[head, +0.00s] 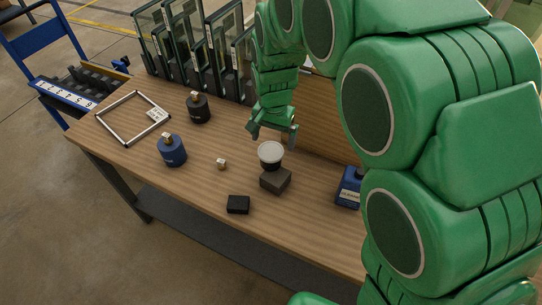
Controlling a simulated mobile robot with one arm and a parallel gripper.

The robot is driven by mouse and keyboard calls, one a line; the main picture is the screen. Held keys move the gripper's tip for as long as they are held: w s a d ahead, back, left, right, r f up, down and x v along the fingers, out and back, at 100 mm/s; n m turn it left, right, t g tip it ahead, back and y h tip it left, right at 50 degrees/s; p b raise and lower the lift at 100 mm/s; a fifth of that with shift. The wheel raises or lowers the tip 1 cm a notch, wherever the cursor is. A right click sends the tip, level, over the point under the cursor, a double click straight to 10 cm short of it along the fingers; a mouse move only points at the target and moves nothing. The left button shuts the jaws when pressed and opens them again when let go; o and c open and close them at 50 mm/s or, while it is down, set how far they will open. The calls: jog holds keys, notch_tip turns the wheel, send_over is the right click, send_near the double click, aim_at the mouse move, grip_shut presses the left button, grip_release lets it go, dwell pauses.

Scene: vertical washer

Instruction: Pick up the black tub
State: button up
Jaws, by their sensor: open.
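My gripper (273,137) is open and empty. It points down just above and behind the tub in the head view, with its fingers apart and nothing between them.
On the table (200,208) are a black box (238,204), a small cube (221,164), a blue bottle (172,151), a black bottle (198,108), a square frame (105,128) and a blue container (348,188). Framed panels (190,50) stand along the back.

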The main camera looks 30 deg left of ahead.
aim_at(271, 151)
jog(key=shift+s+a+f, duration=0.1)
jog(key=shift+a+f, duration=0.35)
jog(key=shift+a, duration=0.05)
jog(key=shift+d+f, duration=0.2)
jog(key=shift+f, duration=3.55)
jog(key=shift+r, duration=0.15)
jog(key=c, duration=1)
